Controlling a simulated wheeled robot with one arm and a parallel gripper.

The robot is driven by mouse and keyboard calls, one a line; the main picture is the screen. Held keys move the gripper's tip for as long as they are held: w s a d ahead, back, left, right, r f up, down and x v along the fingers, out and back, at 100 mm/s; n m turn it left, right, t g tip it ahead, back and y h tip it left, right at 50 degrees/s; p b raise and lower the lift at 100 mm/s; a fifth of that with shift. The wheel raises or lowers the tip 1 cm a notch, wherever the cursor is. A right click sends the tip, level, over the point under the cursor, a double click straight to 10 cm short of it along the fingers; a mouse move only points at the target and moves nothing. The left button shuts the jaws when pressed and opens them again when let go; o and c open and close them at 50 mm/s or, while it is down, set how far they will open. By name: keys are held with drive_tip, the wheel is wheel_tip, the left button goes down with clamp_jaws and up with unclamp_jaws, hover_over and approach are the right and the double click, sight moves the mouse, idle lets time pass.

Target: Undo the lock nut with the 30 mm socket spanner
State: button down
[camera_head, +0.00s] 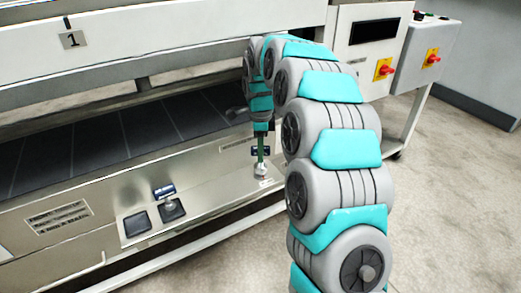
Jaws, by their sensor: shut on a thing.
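My gripper (261,132) is small in view at the end of my arm, in front of the machine's lower panel. It is shut on an upright tool with a green shaft, which looks like the socket spanner (261,150). The shaft runs straight down from the jaws to a round silver part (261,170) low on the machine's front ledge. I cannot tell whether that silver part is the socket, the lock nut or both together. The jaws are mostly hidden by my wrist, and no separate lock nut shows clearly.
A dark slatted bed (95,135) runs behind. A control box with a red and yellow switch (384,69) stands right. The floor at right is clear.

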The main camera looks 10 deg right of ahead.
drive_tip(key=shift+f+b, duration=0.3)
drive_tip(key=shift+f, duration=0.6)
idle(0.4)
drive_tip(key=n, duration=0.3)
drive_tip(key=shift+n, duration=0.3)
drive_tip(key=shift+p, duration=0.3)
drive_tip(key=shift+n, duration=1.8)
